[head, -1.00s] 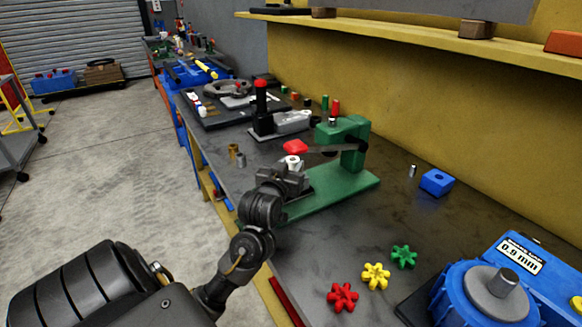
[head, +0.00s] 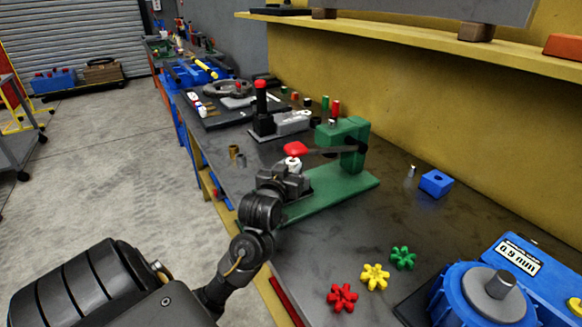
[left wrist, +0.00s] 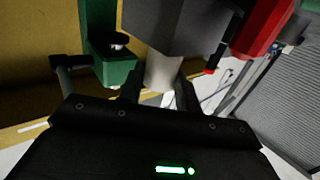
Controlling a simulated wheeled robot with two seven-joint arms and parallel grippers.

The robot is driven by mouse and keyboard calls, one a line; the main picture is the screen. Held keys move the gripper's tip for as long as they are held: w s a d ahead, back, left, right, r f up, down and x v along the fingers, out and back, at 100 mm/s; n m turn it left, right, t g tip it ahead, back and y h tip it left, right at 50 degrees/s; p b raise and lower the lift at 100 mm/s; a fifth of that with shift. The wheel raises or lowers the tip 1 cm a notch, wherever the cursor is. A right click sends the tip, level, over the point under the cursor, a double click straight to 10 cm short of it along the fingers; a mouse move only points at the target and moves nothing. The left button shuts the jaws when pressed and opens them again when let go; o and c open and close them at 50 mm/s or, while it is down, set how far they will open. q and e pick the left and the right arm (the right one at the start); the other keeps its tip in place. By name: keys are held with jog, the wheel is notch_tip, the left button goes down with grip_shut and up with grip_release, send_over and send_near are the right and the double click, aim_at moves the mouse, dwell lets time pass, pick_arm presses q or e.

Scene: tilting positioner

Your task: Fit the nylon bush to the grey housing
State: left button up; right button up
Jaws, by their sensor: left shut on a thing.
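My left gripper (head: 288,178) is at the front edge of the green stand (head: 345,188), just below the stand's red lever knob (head: 295,148). It is shut on a whitish round piece, which looks like the nylon bush (head: 292,163). In the left wrist view the pale bush (left wrist: 163,72) stands between the two fingers. Its far end meets or overlaps a dark grey block (left wrist: 180,25), which may be the grey housing. I cannot tell whether they touch. My wrist hides much of this spot in the head view. My right gripper is not in view.
A black fixture with a red-topped post (head: 261,112) stands behind. A blue block (head: 436,183) lies to the right. Red, yellow and green star-shaped pieces (head: 374,277) and a blue motor (head: 480,295) are at the front right. A brass bush (head: 233,152) is near the left edge.

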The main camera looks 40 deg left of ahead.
pick_arm(q)
jog(key=shift+p, duration=0.4)
jog(key=shift+f, duration=0.25)
dwell(0.6)
jog(key=shift+r, duration=0.1)
jog(key=shift+r+p, duration=2.5)
jog(key=shift+p, duration=0.25)
